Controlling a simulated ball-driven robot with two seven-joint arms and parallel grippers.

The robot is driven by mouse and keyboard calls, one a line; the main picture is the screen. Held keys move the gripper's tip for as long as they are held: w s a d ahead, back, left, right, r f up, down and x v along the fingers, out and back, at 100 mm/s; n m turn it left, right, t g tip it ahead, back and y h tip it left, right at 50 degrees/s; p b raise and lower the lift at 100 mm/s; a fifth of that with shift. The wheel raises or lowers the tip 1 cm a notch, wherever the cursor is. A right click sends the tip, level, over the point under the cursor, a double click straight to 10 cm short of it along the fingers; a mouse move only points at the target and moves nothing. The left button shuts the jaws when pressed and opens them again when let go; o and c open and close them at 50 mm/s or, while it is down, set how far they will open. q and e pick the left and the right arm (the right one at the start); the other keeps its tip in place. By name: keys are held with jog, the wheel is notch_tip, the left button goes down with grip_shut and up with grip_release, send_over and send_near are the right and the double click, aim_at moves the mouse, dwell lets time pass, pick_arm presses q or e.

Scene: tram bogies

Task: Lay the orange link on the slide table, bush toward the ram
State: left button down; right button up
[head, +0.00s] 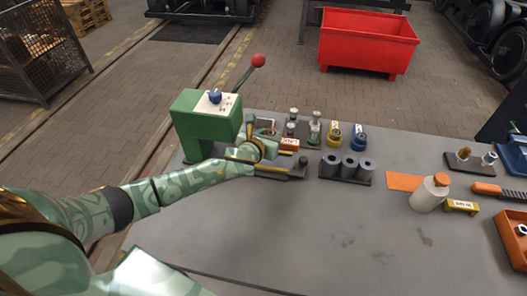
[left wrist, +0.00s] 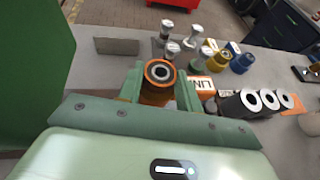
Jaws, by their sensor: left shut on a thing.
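My left gripper (head: 264,148) is shut on the orange link (left wrist: 154,92). In the left wrist view the link's round orange end stands between the fingers, with the metal bush (left wrist: 160,72) facing up toward the camera. The rest of the link is hidden by the gripper. In the head view the gripper is beside the green press (head: 190,118), above a dark low slide with yellow strips (head: 272,168), which seems to be the slide table. I cannot tell whether the link touches it. The ram cannot be made out. My right gripper is not in view.
Metal pins (head: 315,128), a yellow roller (head: 334,136) and a blue roller (head: 358,138) stand behind the gripper. A rack of grey cylinders (head: 347,168) is to the right. A white bottle (head: 426,197) stands farther right. The front of the grey bench (head: 330,235) is clear.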

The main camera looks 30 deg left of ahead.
pick_arm(q)
jog(key=shift+s+a+f, duration=0.25)
jog(key=shift+s+f, duration=0.2)
jog(key=shift+f, duration=0.15)
jog(key=f, duration=0.1)
jog(key=s+f+b, duration=0.1)
jog(key=f, duration=0.1)
jog(key=shift+a+f+b, duration=0.15)
jog(key=shift+f+b, duration=0.05)
jog(key=shift+b, duration=0.1)
jog(key=shift+f, duration=0.3)
jog(key=c, duration=0.9)
grip_release()
jog(key=shift+f, duration=0.1)
jog(key=shift+c, duration=0.2)
jog(key=p+v, duration=0.3)
jog(key=v, duration=0.9)
